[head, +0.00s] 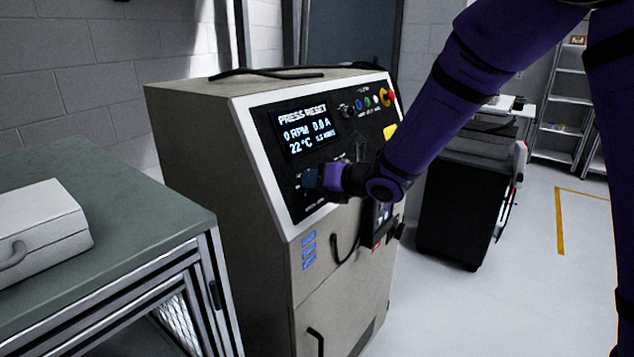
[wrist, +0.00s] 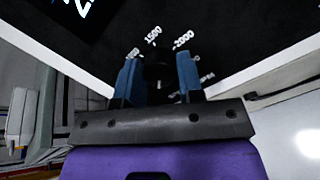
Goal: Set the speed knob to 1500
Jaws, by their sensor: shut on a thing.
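The speed knob (wrist: 158,72) is a dark knob on the black control panel, between my fingers in the wrist view. Printed marks around it include 1500 (wrist: 153,36) and 2000 (wrist: 183,40); a mark at the left is partly covered by a finger. The knob's pointer is too dark to read. My gripper (wrist: 160,80) has blue fingers on both sides of the knob and is shut on it. In the head view my gripper (head: 312,179) is at the panel's lower left and hides the knob. The display (head: 306,130) reads PRESS RESET, 0 RPM, 0.0 A, 22 °C.
The beige cabinet (head: 205,170) carries the panel, with small buttons and a red-and-yellow emergency stop (head: 388,97) at upper right. A green-topped bench (head: 130,210) with a grey case (head: 45,228) stands at left. A black cart (head: 455,200) stands at right, beside open floor.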

